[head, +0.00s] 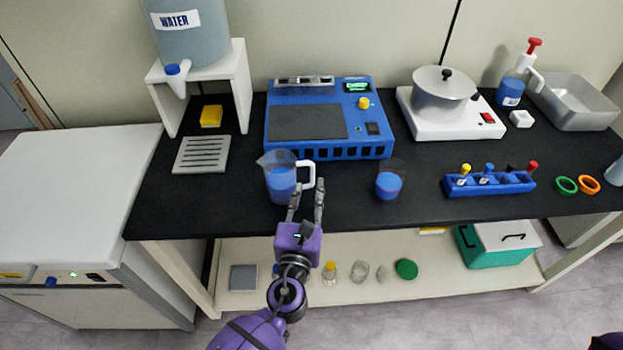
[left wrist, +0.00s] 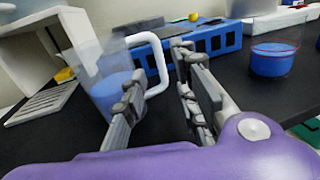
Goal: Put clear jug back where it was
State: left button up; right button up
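The clear jug (head: 281,182) with blue liquid and a white handle (head: 307,174) stands upright on the black bench top, in front of the blue device's left side. My left gripper (head: 306,188) is open just in front of the handle, its fingers spread. In the left wrist view the jug (left wrist: 106,88) is at the left, and its white handle (left wrist: 160,62) shows in front of the gap between the fingers (left wrist: 160,85). I cannot tell whether a finger touches the handle. My right gripper is not in view.
A beaker with blue liquid (head: 389,184) stands right of the jug. The drain grate (head: 202,154) and water dispenser stand (head: 242,88) are at left, the blue device (head: 330,150) behind. A tube rack (head: 488,184) is at right. Bench room left of the jug is clear.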

pick_arm(q)
jog(key=v, duration=0.5)
jog(key=shift+s, duration=0.15)
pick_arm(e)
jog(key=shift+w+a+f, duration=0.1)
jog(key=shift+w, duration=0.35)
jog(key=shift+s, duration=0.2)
